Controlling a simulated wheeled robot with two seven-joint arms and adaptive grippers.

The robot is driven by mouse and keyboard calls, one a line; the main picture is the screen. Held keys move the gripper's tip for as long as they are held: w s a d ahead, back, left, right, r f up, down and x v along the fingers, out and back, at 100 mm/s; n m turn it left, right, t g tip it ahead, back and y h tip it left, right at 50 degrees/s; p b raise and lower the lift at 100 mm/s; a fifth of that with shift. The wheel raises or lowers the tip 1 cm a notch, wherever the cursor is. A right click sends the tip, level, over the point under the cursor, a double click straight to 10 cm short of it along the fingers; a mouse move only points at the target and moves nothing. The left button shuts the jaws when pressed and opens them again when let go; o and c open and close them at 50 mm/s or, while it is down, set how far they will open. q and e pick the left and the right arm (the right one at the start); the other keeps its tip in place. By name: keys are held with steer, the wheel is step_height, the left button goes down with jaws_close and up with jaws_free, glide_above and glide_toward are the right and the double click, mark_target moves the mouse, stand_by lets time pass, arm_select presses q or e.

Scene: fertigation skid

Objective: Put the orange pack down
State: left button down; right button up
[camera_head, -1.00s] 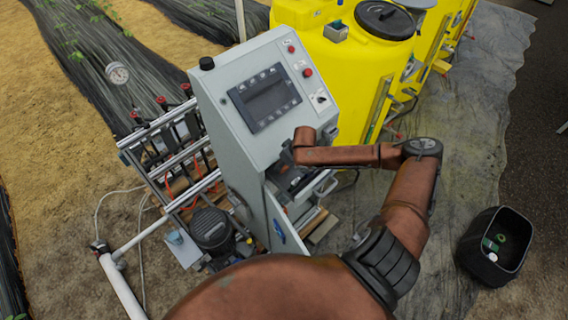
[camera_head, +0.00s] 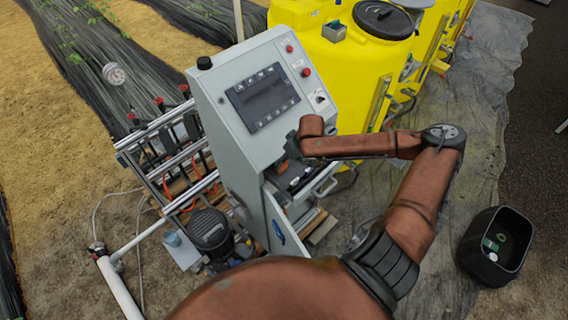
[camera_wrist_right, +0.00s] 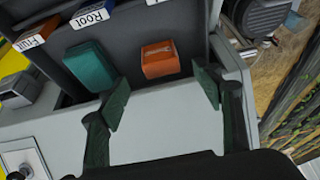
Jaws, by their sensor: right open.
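The orange pack (camera_wrist_right: 160,58) lies in a dark grey drawer (camera_wrist_right: 65,42) in the right wrist view, apart from my fingers. A small orange patch of it (camera_head: 281,168) also shows in the head view, in the drawer of the grey control cabinet. My right gripper (camera_wrist_right: 158,100) is open and empty, its two dark green fingers spread just short of the pack. A teal pack (camera_wrist_right: 91,66) lies to the left of the orange pack. In the head view my right arm hides part of the drawer. My left gripper is not in view.
Labels reading Fruit (camera_wrist_right: 30,42) and Root (camera_wrist_right: 89,17) stand on the drawer's compartments. The grey cabinet (camera_head: 235,140) carries a screen. Yellow tanks (camera_head: 365,65) stand behind it. A black bin (camera_head: 468,258) stands on the ground sheet at the right.

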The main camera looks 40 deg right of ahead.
steer(key=v, duration=0.5)
